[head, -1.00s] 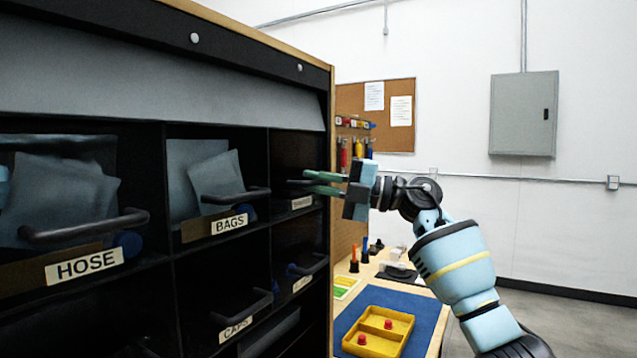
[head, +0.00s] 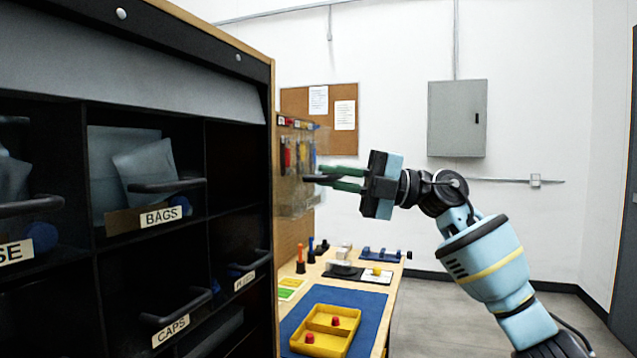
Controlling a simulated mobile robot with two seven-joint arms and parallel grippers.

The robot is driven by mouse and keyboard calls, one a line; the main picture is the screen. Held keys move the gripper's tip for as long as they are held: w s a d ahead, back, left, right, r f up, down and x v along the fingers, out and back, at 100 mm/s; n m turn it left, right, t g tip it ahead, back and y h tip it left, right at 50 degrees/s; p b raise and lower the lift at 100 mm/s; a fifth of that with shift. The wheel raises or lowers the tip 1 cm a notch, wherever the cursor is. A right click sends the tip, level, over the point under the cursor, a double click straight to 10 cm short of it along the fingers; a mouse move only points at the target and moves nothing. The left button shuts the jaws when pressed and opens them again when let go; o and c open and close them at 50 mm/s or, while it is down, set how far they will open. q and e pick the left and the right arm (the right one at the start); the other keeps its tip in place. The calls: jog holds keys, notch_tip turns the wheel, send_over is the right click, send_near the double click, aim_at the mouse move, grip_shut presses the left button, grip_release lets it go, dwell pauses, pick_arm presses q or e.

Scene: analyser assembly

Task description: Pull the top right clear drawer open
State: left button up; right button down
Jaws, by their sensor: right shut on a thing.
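The top right clear drawer (head: 293,200) is see-through and hard to make out. It shows as a faint box beyond the cabinet's right edge, in front of the pegboard, so it stands out of its bay. My right gripper (head: 318,178) reaches in from the right with green fingers shut on the drawer's dark handle. The drawer's label does not show, and its contents cannot be told. The top right bay (head: 235,165) of the black cabinet looks dark. My left gripper is not in view.
The BAGS drawer (head: 158,216) and CAPS drawer (head: 172,331) sit in the cabinet to the left. A wooden bench with a blue mat (head: 368,308) and yellow tray (head: 347,343) stands behind on the right. Floor at right is clear.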

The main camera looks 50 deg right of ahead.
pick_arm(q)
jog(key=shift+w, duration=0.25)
pick_arm(e)
jog(key=shift+d+r, duration=0.1)
jog(key=c, duration=1.8)
grip_release()
